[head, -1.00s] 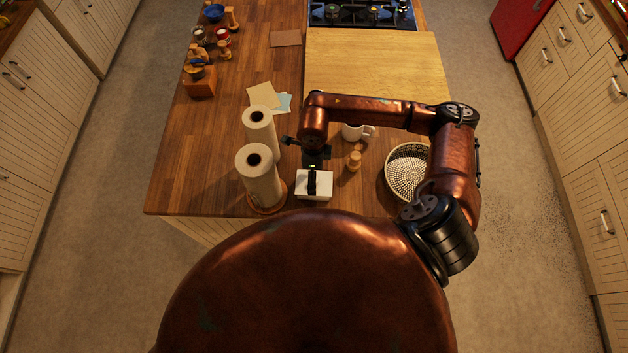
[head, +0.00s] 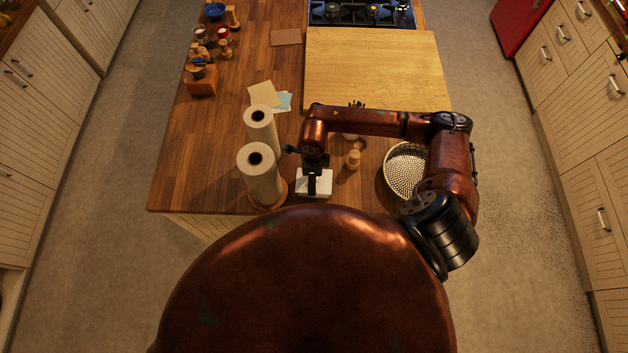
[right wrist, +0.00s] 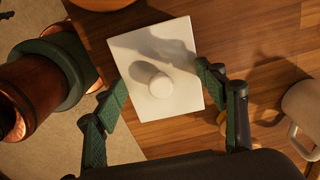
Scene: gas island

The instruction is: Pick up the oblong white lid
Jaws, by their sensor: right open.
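The white lid (right wrist: 155,70) is a flat oblong piece with a round knob (right wrist: 160,85) on top. In the head view, a white block shape with the lid (head: 325,187) on top lies near the front edge of the wooden island, partly hidden by my gripper. My right gripper (right wrist: 162,82) is open above it, its green-padded fingers on either side of the lid and knob, apart from the knob. It also shows in the head view (head: 319,183), pointing down over the lid. My left gripper is not in view.
Two paper towel rolls (head: 259,175) stand just left of the gripper. A small wooden shaker (head: 353,159) and a patterned round dish (head: 405,172) stand to the right. A white mug (right wrist: 302,115) is at the right wrist view's right edge. A cutting board (head: 375,70) lies behind.

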